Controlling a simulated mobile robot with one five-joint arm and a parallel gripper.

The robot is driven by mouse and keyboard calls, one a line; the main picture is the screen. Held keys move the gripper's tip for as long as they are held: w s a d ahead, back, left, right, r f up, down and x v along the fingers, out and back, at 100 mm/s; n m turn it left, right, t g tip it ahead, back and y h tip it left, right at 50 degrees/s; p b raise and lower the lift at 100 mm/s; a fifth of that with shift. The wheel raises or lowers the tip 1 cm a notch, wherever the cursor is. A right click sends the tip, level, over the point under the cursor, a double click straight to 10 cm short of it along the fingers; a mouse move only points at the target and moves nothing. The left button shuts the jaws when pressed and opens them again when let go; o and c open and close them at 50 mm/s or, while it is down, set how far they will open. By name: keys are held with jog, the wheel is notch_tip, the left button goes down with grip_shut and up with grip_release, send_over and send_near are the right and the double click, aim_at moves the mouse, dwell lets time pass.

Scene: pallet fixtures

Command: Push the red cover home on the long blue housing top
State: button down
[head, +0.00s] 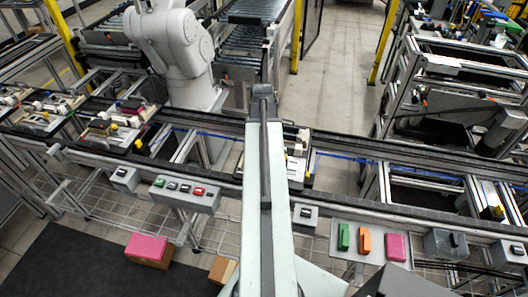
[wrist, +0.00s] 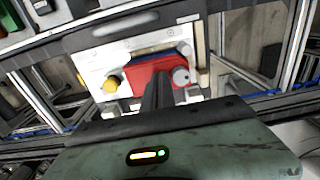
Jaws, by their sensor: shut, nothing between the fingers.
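In the wrist view the red cover (wrist: 142,79) lies on a pale fixture plate (wrist: 92,68), with a strip of the blue housing (wrist: 150,54) showing along its far edge. My gripper (wrist: 160,74) is shut and empty, its dark fingers in front of the red cover and hiding part of it. Whether the fingertips touch the cover, and whether it sits flush, I cannot tell. In the head view my arm hides the cover, the housing and my gripper; only the right part of the pallet (head: 299,148) shows beside it.
A yellow knob (wrist: 110,83) and a round grey part (wrist: 181,76) stand on either side of the cover. In the head view conveyor rails cross the scene. A shelf at right holds green (head: 343,237), orange (head: 364,241) and pink (head: 397,246) blocks. Other loaded pallets (head: 117,122) stand left.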

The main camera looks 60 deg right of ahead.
dwell(0.4)
notch_tip(320, 180, up, 7)
jog(key=p, duration=0.7)
dwell(0.3)
jog(key=w+a+f+n+b, duration=0.3)
jog(key=w+a, duration=0.5)
jog(key=a, duration=0.1)
jog(key=w+a+f+n+b, duration=0.2)
jog(key=w+a+f+b, duration=0.1)
jog(key=w+a, duration=0.6)
jog(key=w+a+f+n+b, duration=0.2)
jog(key=a+n, duration=0.2)
jog(key=a, duration=1.1)
jog(key=w+a+f+n+b, duration=0.2)
jog(key=a+n, duration=0.3)
jog(key=a, duration=1.1)
jog(key=shift+w+f+n+b, duration=0.2)
jog(key=shift+f+n+b, duration=0.1)
jog(key=shift+f+b, duration=0.1)
